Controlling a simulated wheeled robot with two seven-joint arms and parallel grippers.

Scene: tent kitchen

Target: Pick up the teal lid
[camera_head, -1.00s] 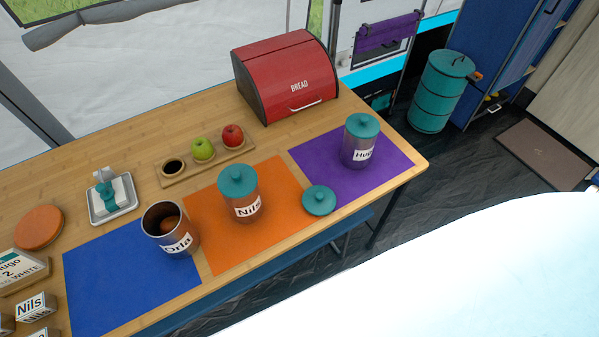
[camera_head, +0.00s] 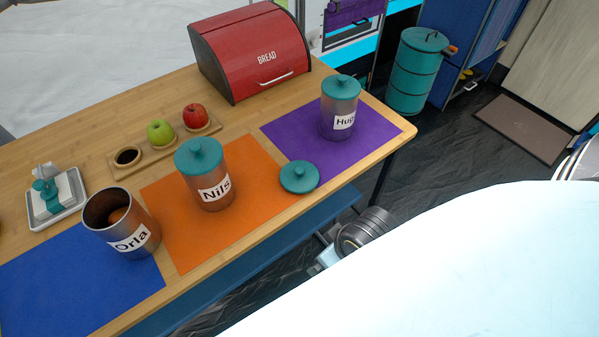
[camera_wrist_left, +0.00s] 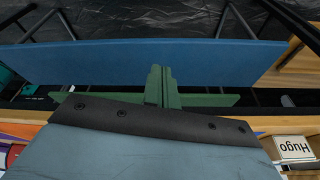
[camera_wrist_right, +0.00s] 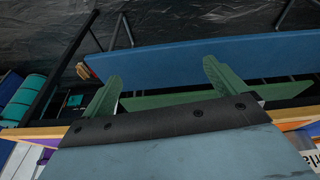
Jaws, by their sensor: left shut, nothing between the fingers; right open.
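A loose teal lid (camera_head: 299,177) with a round knob lies flat where the orange and purple mats meet, near the table's front edge. The Orla canister (camera_head: 122,224) stands without a lid on the blue mat, with something brown inside. The Nils canister (camera_head: 211,183) on the orange mat and the Hugo canister (camera_head: 339,113) on the purple mat both wear teal lids. My left gripper (camera_wrist_left: 158,75) is shut and empty, below table level beside the blue bench. My right gripper (camera_wrist_right: 163,80) is open and empty, also low beside the bench, away from the lid.
The blue bench (camera_head: 262,246) runs along the table's front. A red bread box (camera_head: 250,52) and a wooden fruit holder (camera_head: 165,150) stand at the back. A tray (camera_head: 55,205) is at the left. A teal bin (camera_head: 415,72) stands on the floor beyond the table.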

